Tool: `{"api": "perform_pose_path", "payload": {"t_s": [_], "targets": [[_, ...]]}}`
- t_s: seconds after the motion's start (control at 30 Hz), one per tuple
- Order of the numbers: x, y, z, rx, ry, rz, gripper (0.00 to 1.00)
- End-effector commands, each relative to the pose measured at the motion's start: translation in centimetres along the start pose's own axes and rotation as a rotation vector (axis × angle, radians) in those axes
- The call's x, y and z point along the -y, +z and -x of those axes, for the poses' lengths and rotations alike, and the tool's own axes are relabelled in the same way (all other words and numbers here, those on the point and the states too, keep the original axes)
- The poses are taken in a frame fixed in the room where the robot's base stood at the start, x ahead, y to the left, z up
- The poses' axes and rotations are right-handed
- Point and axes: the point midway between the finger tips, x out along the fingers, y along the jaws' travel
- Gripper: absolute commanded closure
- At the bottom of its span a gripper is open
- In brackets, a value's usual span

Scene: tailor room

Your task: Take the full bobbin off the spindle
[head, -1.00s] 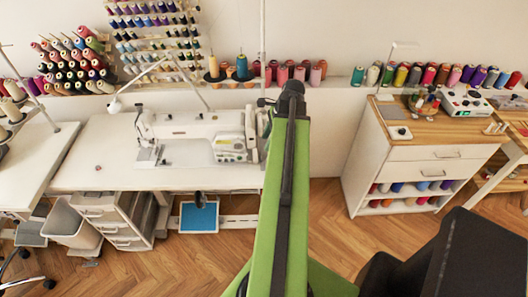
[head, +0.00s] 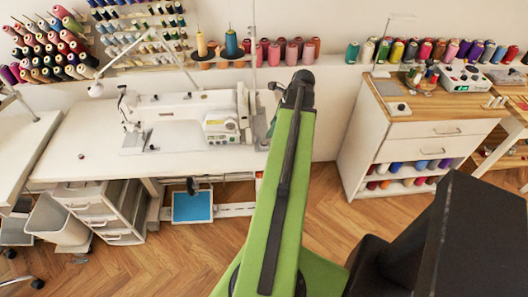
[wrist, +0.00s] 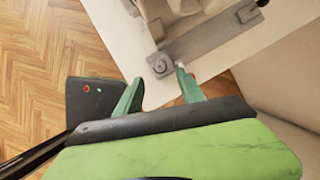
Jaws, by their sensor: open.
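My gripper (wrist: 159,75) is open in the wrist view, with two green fingers apart and nothing between them. Just beyond the fingertips is a grey metal plate (wrist: 200,42) with a small round part at its near end, on a white surface. I cannot tell whether that round part is a spindle or a bobbin. I cannot pick out the full bobbin with certainty in either view.
The sewing machine stands on a white table (head: 80,140). A wooden-topped cabinet (head: 425,130) is at the right, with a white control box (head: 463,77) and small items on top. Thread cones line a wall shelf (head: 340,68). Wooden floor is clear between table and cabinet.

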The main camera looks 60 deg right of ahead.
Motion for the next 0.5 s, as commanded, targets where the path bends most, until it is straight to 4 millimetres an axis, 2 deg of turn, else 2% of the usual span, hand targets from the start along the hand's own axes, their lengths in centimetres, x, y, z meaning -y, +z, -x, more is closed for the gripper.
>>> {"api": "perform_pose_path", "payload": {"t_s": [0.03, 0.3, 0.5], "targets": [[0.0, -0.3, -1.8, 0.000, 0.000, 0.001, 0.54], [0.0, -0.1, -2.5, 0.000, 0.000, 0.000, 0.54], [-0.2, -0.5, -5.6, 0.000, 0.001, 0.001, 0.54]]}}
